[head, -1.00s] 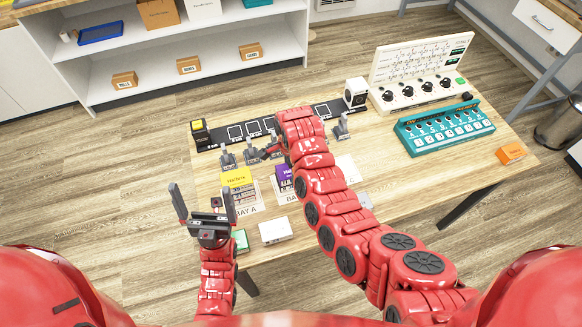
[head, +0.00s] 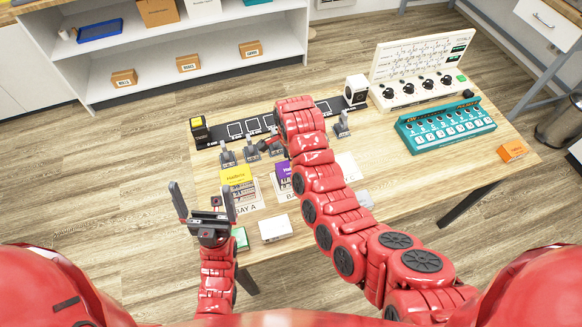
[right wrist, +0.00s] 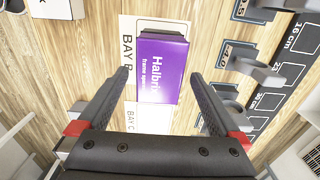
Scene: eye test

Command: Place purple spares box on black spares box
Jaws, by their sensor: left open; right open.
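The purple spares box (head: 283,171) stands at BAY B on the table, partly hidden behind my right arm. In the right wrist view the purple box (right wrist: 162,65) shows its labelled top between and beyond the fingertips. My right gripper (right wrist: 161,76) is open around that line of sight, with nothing held; its distance above the box is unclear. In the head view my arm hides most of it. My left gripper (head: 202,188) is open and empty at the near left table edge. I cannot make out a black spares box; part of the bays is hidden by my arm.
A yellow box (head: 236,175) stands at BAY A. A white box (head: 275,229) lies near the front edge. Several grey holders (head: 228,157) stand before a black marked strip (head: 237,131). A teal panel (head: 445,126) and an orange box (head: 512,151) are at right.

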